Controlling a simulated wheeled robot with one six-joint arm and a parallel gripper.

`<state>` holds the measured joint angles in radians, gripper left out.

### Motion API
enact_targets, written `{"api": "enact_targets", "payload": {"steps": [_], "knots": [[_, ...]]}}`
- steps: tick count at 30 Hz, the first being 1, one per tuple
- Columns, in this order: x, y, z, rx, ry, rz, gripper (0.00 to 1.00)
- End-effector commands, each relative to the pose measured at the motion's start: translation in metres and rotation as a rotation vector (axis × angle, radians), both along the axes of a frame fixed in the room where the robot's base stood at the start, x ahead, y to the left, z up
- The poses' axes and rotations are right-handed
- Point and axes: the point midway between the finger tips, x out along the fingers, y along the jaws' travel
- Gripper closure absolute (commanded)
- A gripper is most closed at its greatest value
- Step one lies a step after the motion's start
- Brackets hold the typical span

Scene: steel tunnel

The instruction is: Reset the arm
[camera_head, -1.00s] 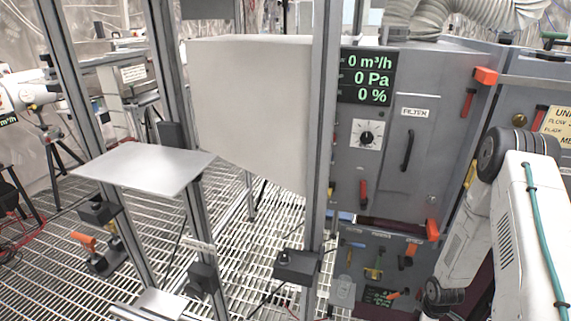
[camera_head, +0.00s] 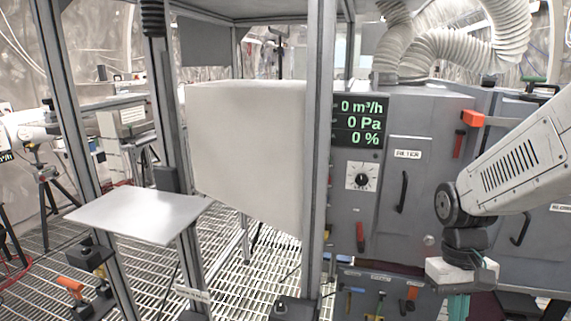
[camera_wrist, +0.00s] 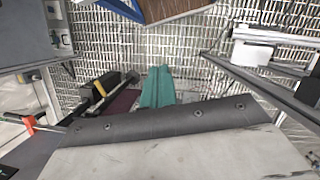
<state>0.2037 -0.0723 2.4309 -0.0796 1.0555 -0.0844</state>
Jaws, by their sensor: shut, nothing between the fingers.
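My arm (camera_head: 515,170) comes in from the right edge of the head view, and its white forearm slopes down to a dark wrist joint. Below the wrist, my gripper (camera_head: 458,306) hangs downward with teal fingers, in front of the grey filter cabinet (camera_head: 425,130). Its lower end is cut off by the bottom edge of the head view. In the wrist view the teal fingers (camera_wrist: 158,86) lie together over the grated floor, shut and empty. A pale plate with a dark bolted edge, part of my wrist, fills the bottom of that view.
The cabinet carries a display (camera_head: 358,122), a dial (camera_head: 362,176) and orange-red handles. A metal upright (camera_head: 318,150) and a white panel (camera_head: 245,150) stand left of it. A small flat shelf (camera_head: 138,213) sits at the left. A ribbed hose (camera_head: 440,50) runs above the cabinet.

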Motion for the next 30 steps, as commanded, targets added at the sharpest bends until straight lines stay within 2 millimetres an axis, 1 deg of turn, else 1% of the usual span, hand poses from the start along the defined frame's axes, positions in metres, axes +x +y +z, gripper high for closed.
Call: {"api": "enact_targets", "payload": {"steps": [1, 6, 10, 15, 18, 21, 30], "knots": [[-0.012, 0.009, 0.017, -0.004, -0.02, -0.014, 1.0], [-0.049, 0.036, 0.058, 0.0, -0.083, -0.043, 1.0], [-0.073, 0.052, 0.081, 0.011, -0.167, -0.019, 1.0], [-0.089, 0.064, 0.104, 0.014, -0.304, 0.027, 1.0], [-0.093, 0.067, 0.114, 0.014, -0.36, 0.048, 1.0], [-0.095, 0.07, 0.119, 0.015, -0.39, 0.062, 1.0], [-0.094, 0.071, 0.12, 0.017, -0.394, 0.071, 1.0]]}}
